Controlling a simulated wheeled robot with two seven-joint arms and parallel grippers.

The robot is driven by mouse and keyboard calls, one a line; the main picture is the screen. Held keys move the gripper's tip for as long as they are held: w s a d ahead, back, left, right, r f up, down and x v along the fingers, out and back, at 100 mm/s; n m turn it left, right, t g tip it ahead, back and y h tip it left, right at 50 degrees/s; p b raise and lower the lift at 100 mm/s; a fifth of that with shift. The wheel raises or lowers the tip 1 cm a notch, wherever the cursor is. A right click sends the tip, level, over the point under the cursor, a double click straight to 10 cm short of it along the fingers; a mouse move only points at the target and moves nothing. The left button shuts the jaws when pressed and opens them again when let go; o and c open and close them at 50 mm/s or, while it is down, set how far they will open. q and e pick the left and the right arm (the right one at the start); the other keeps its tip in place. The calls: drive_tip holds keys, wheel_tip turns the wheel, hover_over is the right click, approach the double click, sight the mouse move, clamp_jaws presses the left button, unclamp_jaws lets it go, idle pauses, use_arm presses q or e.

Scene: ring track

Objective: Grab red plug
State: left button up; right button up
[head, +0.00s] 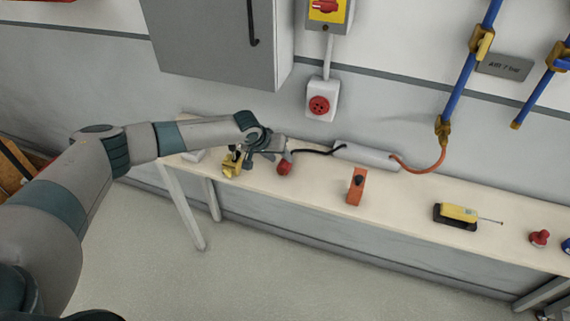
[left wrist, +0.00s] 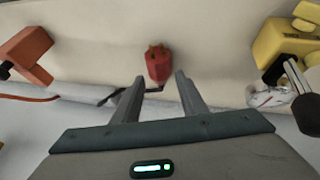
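The red plug (head: 284,169) lies on the pale workbench (head: 320,192), with a black cable running from it to a grey box. In the left wrist view the plug (left wrist: 158,64) shows just beyond the fingertips, roughly centred between them. My left gripper (head: 277,156) is beside and above the plug. Its two fingers (left wrist: 160,80) are apart with nothing between the tips; whether they touch the plug cannot be told. My right gripper is not in view.
A yellow object (head: 232,165) stands close left of the gripper. The grey box (head: 365,155) and an orange block (head: 356,187) are to the right. A yellow tool (head: 458,212) lies farther right. A red socket (head: 319,105) is on the wall behind.

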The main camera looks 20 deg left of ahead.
sight(283, 161)
use_arm(q)
drive_tip(key=shift+p+x, duration=0.5)
drive_tip(key=shift+x, duration=1.4)
drive_tip(key=shift+s, duration=0.2)
drive_tip(key=c, duration=0.8)
